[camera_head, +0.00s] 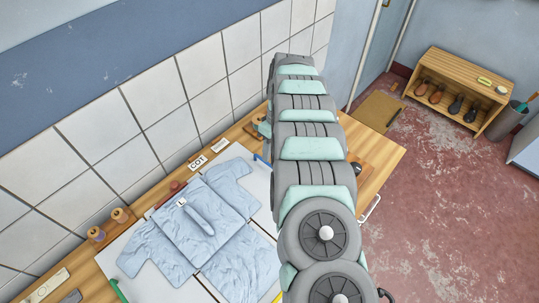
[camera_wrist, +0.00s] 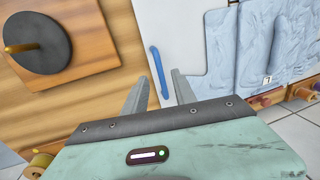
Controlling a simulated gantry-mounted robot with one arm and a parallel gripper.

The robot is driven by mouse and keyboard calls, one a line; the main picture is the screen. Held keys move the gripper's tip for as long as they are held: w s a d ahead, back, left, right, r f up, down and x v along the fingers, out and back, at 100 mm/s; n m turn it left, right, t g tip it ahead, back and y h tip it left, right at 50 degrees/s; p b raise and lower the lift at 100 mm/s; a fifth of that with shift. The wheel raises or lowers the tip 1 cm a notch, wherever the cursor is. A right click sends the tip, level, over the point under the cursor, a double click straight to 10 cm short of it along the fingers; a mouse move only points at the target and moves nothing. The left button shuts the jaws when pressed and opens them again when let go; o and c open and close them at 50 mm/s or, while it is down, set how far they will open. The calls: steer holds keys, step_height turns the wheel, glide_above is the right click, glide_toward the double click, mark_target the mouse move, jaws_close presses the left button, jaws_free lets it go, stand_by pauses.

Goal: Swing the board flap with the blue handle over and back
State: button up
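The blue handle (camera_wrist: 159,72) is a slim bar on the edge of a white board flap (camera_wrist: 180,25). It shows in part in the head view (camera_head: 261,160), beside my arm. My gripper (camera_wrist: 157,80) is open, with one finger on either side of the handle's lower part in the wrist view. Whether the fingers touch it or are above it, I cannot tell. The flap lies flat with part of a light blue shirt (camera_head: 205,215) spread over it and the rest of the board. In the head view my arm hides the gripper and the flap's right part.
A wooden block with a dark round disc (camera_wrist: 38,45) stands near the gripper. A green handle (camera_head: 119,291) and a yellow handle (camera_head: 277,297) are on other board edges. Thread spools (camera_head: 120,215) stand at the left. A tiled wall (camera_head: 150,110) runs behind the table.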

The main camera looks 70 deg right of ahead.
steer(key=shift+w+a+f+p, duration=0.1)
steer(key=shift+a+f+p, duration=0.1)
steer(key=shift+f, duration=0.75)
steer(key=shift+w+a+f+p, duration=0.1)
steer(key=shift+a+f+p, duration=0.1)
steer(key=shift+f, duration=0.7)
jaws_close()
